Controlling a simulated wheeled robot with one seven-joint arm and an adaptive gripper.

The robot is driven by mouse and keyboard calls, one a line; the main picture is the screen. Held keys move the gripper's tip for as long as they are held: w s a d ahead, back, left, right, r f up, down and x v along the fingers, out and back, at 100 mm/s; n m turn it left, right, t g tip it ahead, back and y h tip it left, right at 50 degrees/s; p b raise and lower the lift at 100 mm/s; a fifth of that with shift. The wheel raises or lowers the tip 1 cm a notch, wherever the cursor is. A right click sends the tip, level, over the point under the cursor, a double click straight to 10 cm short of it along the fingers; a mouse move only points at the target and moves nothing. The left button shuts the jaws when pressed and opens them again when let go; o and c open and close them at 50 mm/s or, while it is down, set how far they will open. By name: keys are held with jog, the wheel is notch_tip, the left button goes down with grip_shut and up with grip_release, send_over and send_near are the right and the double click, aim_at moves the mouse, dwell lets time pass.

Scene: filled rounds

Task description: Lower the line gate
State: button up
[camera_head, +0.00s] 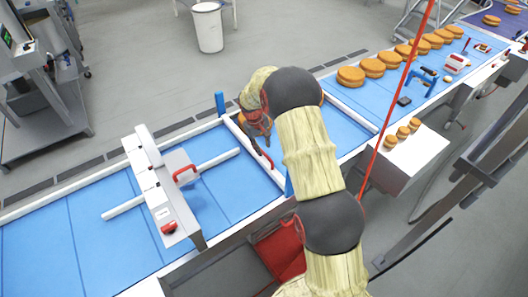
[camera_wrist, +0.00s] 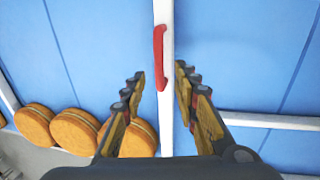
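The line gate is a white bar (camera_head: 273,172) across the blue belt, between two blue posts (camera_head: 220,103). It carries a red handle (camera_head: 264,158). In the wrist view the bar (camera_wrist: 167,110) runs upright through the middle, with its red handle (camera_wrist: 160,58) near the top. My gripper (camera_wrist: 160,72) is open, with one finger on each side of the bar. The fingertips look close to the handle's lower end; I cannot tell whether they touch it. In the head view my arm partly hides my gripper (camera_head: 256,124) above the belt.
A white frame with a panel and another red handle (camera_head: 186,175) spans the belt at left; a red button (camera_head: 168,227) sits on it. Several golden rounds (camera_head: 351,77) line the belt at upper right. Small rounds (camera_head: 402,132) stand on a white box (camera_head: 385,165).

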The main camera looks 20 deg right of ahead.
notch_tip(320, 180, up, 7)
jog(key=a, duration=0.1)
jog(key=shift+s+a+f, duration=0.15)
dwell(0.4)
jog(key=s+a+r+t+b, duration=0.1)
jog(key=s+a+b, duration=0.3)
jog(key=s, duration=0.9)
jog(key=s+a+r+m+t+y+b, duration=0.1)
jog(key=s+b, duration=0.6)
jog(key=s, duration=0.7)
jog(key=s+a+r+m+t+y+b, duration=0.1)
jog(key=s+a+r+t+b, duration=0.2)
jog(key=s, duration=1.1)
jog(key=a+r+b, duration=0.2)
jog(key=a+r, duration=0.1)
jog(key=shift+a+b, duration=0.35)
